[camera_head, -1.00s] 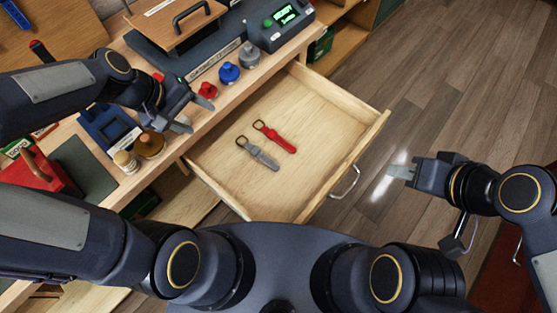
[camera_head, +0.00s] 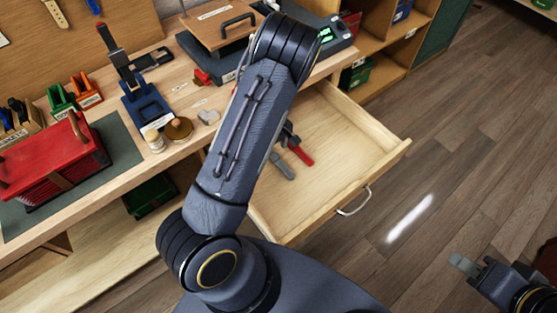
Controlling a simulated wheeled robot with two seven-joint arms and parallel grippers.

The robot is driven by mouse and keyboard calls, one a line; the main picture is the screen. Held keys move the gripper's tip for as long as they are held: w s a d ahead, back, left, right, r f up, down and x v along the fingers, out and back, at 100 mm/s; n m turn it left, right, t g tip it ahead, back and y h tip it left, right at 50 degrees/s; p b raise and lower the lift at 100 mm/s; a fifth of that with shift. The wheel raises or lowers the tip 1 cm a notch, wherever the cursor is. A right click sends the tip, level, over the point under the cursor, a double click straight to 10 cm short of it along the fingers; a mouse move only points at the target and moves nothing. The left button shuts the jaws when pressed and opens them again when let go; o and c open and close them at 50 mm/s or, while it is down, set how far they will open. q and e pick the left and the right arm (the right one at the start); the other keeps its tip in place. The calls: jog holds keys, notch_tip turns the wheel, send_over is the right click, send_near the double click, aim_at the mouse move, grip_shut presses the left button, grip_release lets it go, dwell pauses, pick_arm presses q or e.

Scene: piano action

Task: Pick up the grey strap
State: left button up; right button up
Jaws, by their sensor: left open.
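The grey strap (camera_head: 281,167) lies in the open drawer (camera_head: 345,140), partly covered by my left arm. The red strap (camera_head: 301,154) lies beside it on the right, its upper end hidden. My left arm reaches across the drawer's left part. A dark part of my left gripper (camera_head: 288,134) shows just above the straps; its fingertips are mostly hidden behind the arm. It is open, and I see no strap lifted. My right gripper (camera_head: 464,264) is over the floor at the lower right, away from the drawer and empty; its finger gap is not clear.
The workbench (camera_head: 180,92) behind the drawer carries a red toolbox (camera_head: 45,165), a blue stand (camera_head: 148,108), a brown round knob (camera_head: 179,129) and a lidded box. The drawer's front wall and handle (camera_head: 355,202) stick out over the wooden floor. The drawer's right part is clear.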

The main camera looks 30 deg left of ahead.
aim_at(276, 159)
pick_arm(q)
jog(key=f, duration=0.5)
jog(key=shift+w+d, duration=0.1)
jog(key=shift+d, duration=0.2)
jog(key=shift+c, duration=0.5)
jog(key=c, duration=1)
